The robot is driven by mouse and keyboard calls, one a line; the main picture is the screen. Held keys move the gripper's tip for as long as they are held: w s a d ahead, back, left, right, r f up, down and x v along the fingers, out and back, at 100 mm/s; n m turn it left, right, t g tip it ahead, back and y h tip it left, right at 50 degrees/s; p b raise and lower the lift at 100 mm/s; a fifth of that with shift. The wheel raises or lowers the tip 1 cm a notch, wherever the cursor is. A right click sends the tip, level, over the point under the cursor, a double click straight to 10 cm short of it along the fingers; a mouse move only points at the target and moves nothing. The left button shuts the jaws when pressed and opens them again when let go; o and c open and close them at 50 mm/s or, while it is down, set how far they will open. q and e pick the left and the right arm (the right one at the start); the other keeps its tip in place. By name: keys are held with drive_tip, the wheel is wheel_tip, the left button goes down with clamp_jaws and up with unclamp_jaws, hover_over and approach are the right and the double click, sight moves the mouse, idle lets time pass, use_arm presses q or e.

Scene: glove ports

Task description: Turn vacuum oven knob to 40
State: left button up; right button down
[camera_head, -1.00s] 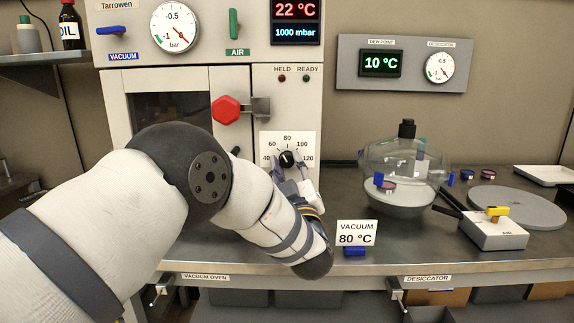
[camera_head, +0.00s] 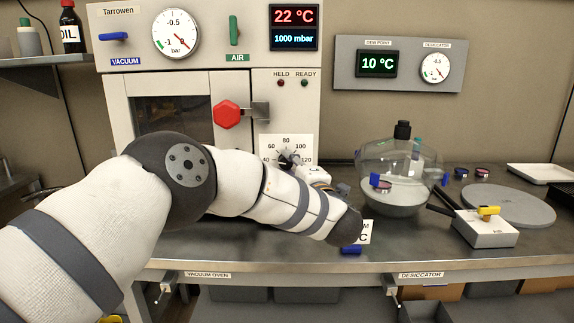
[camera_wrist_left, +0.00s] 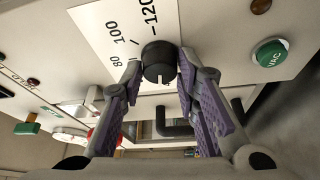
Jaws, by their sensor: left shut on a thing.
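The oven's black knob (camera_head: 284,160) sits on the white dial plate (camera_head: 286,141) below the HELD and READY lamps. The dial is marked from 40 at left over 80 at top to 120 at right. In the left wrist view the knob (camera_wrist_left: 159,62) is between the two fingers of my left gripper (camera_wrist_left: 160,80), which is shut on it. A white mark shows on the knob's lower side there; I cannot tell which number it points to. In the head view my left gripper (camera_head: 298,163) is partly hidden by its own wrist. My right gripper is not in view.
The red handle (camera_head: 227,112) of the oven door is left above the dial. A glass desiccator (camera_head: 400,165) stands on the bench to the right. A green VAC button (camera_wrist_left: 270,53) is near the gripper.

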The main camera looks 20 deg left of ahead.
use_arm(q)
drive_tip(key=shift+r+n+g+h, duration=0.1)
drive_tip(key=shift+n+g+h, duration=0.2)
drive_tip(key=shift+n, duration=0.6)
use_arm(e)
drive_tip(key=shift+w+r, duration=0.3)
use_arm(q)
drive_tip(key=o, duration=1.1)
drive_tip(key=v, duration=1.2)
drive_tip(key=shift+d, duration=0.1)
